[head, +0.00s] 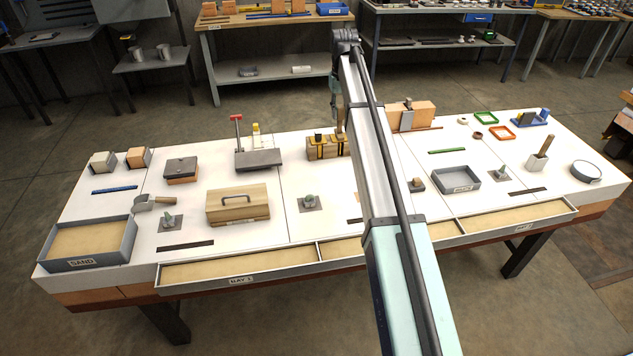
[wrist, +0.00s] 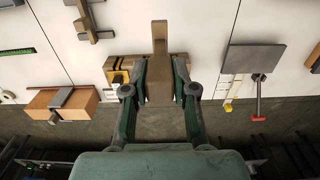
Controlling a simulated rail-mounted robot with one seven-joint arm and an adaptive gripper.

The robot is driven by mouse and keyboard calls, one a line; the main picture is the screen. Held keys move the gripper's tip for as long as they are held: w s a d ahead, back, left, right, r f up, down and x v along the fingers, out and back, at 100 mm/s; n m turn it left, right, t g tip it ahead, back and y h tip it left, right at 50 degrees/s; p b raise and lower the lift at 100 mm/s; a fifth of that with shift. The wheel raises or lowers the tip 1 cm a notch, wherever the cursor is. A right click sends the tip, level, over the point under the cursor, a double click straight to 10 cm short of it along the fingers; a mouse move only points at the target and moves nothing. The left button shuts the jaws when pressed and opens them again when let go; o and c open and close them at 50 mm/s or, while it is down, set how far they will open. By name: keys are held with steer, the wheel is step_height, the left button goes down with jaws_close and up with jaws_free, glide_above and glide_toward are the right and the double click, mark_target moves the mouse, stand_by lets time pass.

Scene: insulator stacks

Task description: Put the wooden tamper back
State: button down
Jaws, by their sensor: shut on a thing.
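The wooden tamper (wrist: 159,38) shows in the wrist view as a brown bar with a wider block, between the two fingers. My gripper (wrist: 161,72) is shut on it. In the head view my gripper (head: 335,98) is above the back of the white table, and the tamper (head: 340,122) hangs below it, upright or nearly so. A wooden rack with yellow and black brackets (head: 322,152) stands just below and beside the tamper; it also shows behind the tamper in the wrist view (wrist: 118,76). I cannot tell whether the tamper touches the rack.
A grey plate with a red-handled tool (head: 258,160) is left of the rack. A wooden block with a grey clamp (head: 420,113) is to the right. A wooden toolbox (head: 238,207) and shallow front trays (head: 240,270) are nearer. My arm hides part of the middle table.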

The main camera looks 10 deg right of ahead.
mark_target(339, 134)
steer(key=shift+s+a+f, duration=0.15)
steer(key=shift+a+f, duration=0.05)
steer(key=shift+f, duration=0.1)
step_height(339, 134, down, 19)
steer(key=p, duration=0.4)
steer(key=shift+f+p, duration=0.2)
steer(key=shift+p, duration=0.2)
steer(key=shift+d+f, duration=0.1)
steer(key=c, duration=0.9)
jaws_free()
step_height(339, 134, up, 12)
steer(key=b, duration=0.3)
steer(key=shift+b, duration=0.35)
